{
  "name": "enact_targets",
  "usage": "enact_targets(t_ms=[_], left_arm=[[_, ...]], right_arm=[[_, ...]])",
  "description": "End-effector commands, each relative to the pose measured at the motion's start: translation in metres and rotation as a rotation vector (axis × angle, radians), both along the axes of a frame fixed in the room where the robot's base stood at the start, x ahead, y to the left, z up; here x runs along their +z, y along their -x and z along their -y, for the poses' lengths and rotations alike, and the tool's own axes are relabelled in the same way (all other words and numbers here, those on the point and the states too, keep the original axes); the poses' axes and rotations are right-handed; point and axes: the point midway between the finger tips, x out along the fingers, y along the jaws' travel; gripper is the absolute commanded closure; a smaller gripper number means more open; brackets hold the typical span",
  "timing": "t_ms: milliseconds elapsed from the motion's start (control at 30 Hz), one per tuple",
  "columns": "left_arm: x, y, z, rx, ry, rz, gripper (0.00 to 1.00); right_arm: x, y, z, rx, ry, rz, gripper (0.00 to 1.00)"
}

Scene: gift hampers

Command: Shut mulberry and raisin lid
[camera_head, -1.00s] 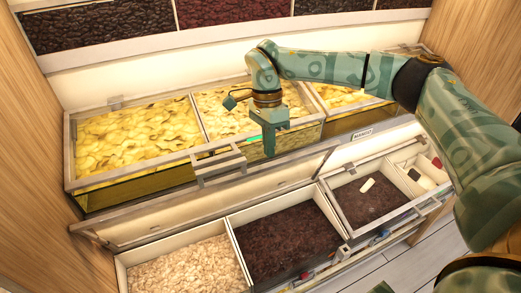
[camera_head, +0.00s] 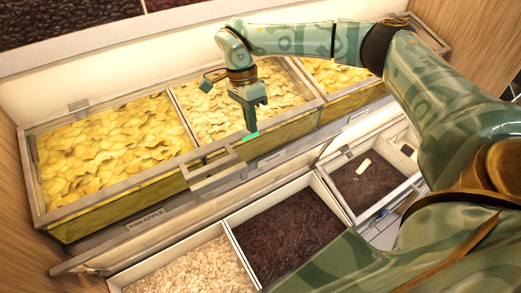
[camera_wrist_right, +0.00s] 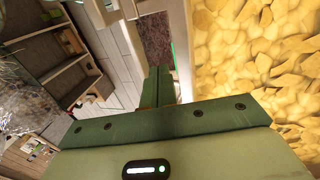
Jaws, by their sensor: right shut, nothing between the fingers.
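Two front-row bins stand open, one of pale pieces, apparently mulberries (camera_head: 190,272), and one of dark pieces, apparently raisins (camera_head: 290,228). A long framed lid (camera_head: 85,262) stands tilted along their back edge, seen nearly edge-on; its exact angle is hard to tell. My right gripper (camera_head: 250,118) is shut and empty, pointing down near the front edge of the upper bins, apart from the front-row bins. Its closed fingers also show in the right wrist view (camera_wrist_right: 158,86). My left gripper is out of view.
The upper bins hold yellow slices (camera_head: 105,145) under a framed lid; a bracket-shaped handle (camera_head: 215,180) juts forward there. A separate bin of dark pieces (camera_head: 370,185) with a pale scoop-like item (camera_head: 364,166) lies to the right. A wooden wall (camera_head: 22,262) bounds the left.

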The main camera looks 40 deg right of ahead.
Motion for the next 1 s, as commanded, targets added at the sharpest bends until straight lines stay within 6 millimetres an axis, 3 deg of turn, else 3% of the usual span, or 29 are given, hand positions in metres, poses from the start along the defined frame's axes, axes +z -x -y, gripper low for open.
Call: enact_targets(t_ms=[267,533,1000], left_arm=[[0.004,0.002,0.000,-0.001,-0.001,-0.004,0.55],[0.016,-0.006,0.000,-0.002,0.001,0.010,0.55],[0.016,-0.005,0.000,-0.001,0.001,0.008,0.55]], right_arm=[[-0.058,0.016,-0.001,-0.001,0.000,-0.004,1.00],[-0.067,0.048,-0.002,0.000,0.001,0.000,1.00],[-0.069,0.052,-0.003,-0.001,0.000,0.002,1.00]])
